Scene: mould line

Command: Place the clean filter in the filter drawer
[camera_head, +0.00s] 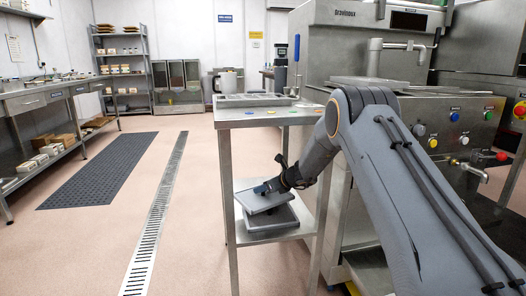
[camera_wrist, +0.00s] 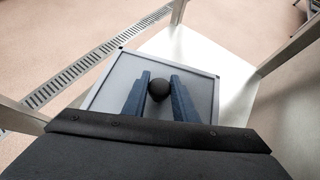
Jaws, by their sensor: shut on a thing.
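The filter is a flat grey framed panel (camera_head: 268,204) with a black ball knob. It also shows in the wrist view (camera_wrist: 121,82), with the knob (camera_wrist: 159,89) between my two blue fingers. My gripper (camera_head: 262,188) is shut on the knob, over the lower shelf of the steel table; it fills the bottom of the wrist view (camera_wrist: 159,100). A grey tray-like piece (camera_head: 272,222) sits on that shelf under the panel, partly hidden by it. I cannot tell whether the two touch. I cannot make out a filter drawer for certain.
The steel table's top (camera_head: 262,114) and legs surround the lower shelf (camera_head: 262,238). A machine with coloured knobs (camera_head: 455,120) stands at the right, partly behind my arm. A floor drain (camera_head: 155,225) and dark mat (camera_head: 100,170) lie left, with open floor around them.

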